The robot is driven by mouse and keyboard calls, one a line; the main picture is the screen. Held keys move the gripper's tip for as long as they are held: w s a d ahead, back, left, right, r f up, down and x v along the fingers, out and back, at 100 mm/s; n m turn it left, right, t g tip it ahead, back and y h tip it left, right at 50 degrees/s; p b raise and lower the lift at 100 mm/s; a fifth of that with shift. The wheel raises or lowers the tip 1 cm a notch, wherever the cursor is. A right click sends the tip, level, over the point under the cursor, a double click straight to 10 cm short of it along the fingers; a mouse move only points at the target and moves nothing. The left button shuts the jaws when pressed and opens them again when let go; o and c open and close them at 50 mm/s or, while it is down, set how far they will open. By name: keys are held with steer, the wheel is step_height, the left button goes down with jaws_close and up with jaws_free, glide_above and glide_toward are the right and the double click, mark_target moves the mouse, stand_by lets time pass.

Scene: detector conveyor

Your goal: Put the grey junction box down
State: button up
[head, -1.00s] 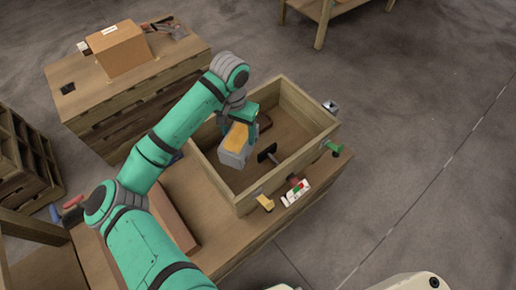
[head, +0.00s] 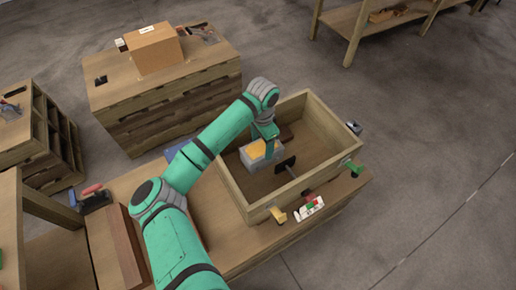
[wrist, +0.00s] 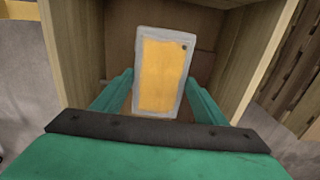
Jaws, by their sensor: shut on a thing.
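The grey junction box (head: 256,158) has a yellow-orange face and is inside the open wooden crate (head: 318,180), towards its left side. My gripper (head: 266,138) is shut on the box from above. In the wrist view the box (wrist: 162,72) sits between the two green fingers (wrist: 161,100), its yellow face towards the camera. Whether its underside touches the crate floor cannot be told.
A black T-shaped thing (head: 286,164) is beside the box in the crate. Yellow (head: 277,215) and green (head: 352,168) pieces and a white-red item (head: 309,207) are along the crate's outside. A cardboard box (head: 153,48) stands on the rear bench.

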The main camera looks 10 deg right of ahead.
mark_target(277, 142)
steer(key=d, duration=0.1)
steer(key=w+d+f, duration=0.1)
steer(key=d, duration=0.1)
steer(key=w+d+f, duration=0.1)
steer(key=shift+w+d, duration=0.15)
steer(key=shift+w, duration=0.1)
steer(key=d+f, duration=0.1)
steer(key=w+d+f, duration=0.1)
steer(key=f, duration=0.1)
steer(key=d+f, duration=0.1)
steer(key=shift+w+f, duration=0.2)
steer(key=shift+w, duration=0.15)
steer(key=shift+w+d+f, duration=0.1)
steer(key=shift+d+f, duration=0.05)
steer(key=shift+f, duration=0.6)
steer(key=shift+w+d+f, duration=0.15)
steer(key=shift+d+f, duration=0.05)
steer(key=shift+f, duration=0.5)
steer(key=shift+w+d+f, duration=0.1)
steer(key=shift+d+f, duration=0.05)
steer(key=shift+f, duration=0.6)
steer(key=shift+f, duration=0.1)
steer(key=o, duration=2.1)
steer(key=shift+f, duration=0.1)
step_height(277, 142, up, 12)
steer(key=shift+r, duration=0.15)
